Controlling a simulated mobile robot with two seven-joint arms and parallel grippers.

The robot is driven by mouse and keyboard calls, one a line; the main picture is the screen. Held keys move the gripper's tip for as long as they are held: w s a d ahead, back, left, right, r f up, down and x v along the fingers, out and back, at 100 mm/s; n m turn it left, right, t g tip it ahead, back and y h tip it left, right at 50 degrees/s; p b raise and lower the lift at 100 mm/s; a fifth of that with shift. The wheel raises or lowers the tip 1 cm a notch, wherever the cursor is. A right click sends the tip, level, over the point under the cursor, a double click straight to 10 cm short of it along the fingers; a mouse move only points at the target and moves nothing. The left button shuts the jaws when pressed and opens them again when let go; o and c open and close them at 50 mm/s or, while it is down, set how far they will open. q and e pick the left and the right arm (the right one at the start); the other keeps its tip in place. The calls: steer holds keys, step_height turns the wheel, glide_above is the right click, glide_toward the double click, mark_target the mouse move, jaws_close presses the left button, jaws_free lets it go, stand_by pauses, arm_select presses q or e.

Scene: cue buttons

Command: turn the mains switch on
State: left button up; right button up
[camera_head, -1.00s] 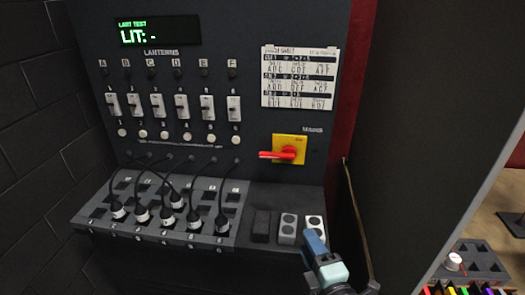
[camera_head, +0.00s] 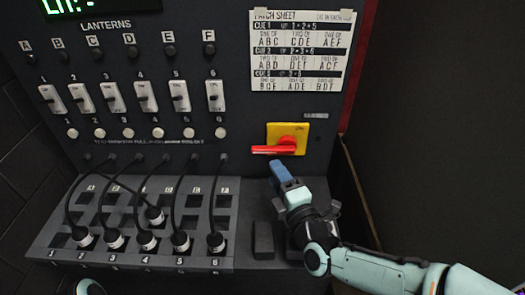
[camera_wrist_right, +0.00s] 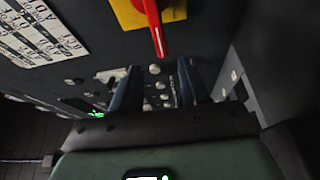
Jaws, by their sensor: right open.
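The mains switch is a yellow plate (camera_head: 300,130) with a red handle (camera_head: 272,150) on the dark panel. The handle lies level, pointing left in the head view. In the right wrist view the red handle (camera_wrist_right: 154,28) shows at the top, beyond the fingers. My right gripper (camera_head: 280,170) is just below the handle, its blue fingers pointing up toward it. In the right wrist view the gripper (camera_wrist_right: 158,85) has its two fingers apart with nothing between them. Contact with the handle is not visible. My left gripper is out of sight.
Left of the switch are a row of white lantern switches (camera_head: 146,97) and round buttons. Below, a socket block (camera_head: 60,215) holds several black-cabled plugs. A patch sheet (camera_head: 303,50) is above the switch. A dark block (camera_head: 263,240) sits beside my right wrist.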

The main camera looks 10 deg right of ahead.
mark_target(262, 153)
steer(key=w, duration=0.3)
steer(key=w+a, duration=0.1)
steer(key=w, duration=0.2)
steer(key=w+p, duration=0.1)
steer(key=w, duration=0.2)
steer(key=shift+a, duration=0.4)
steer(key=shift+s, duration=0.1)
jaws_close()
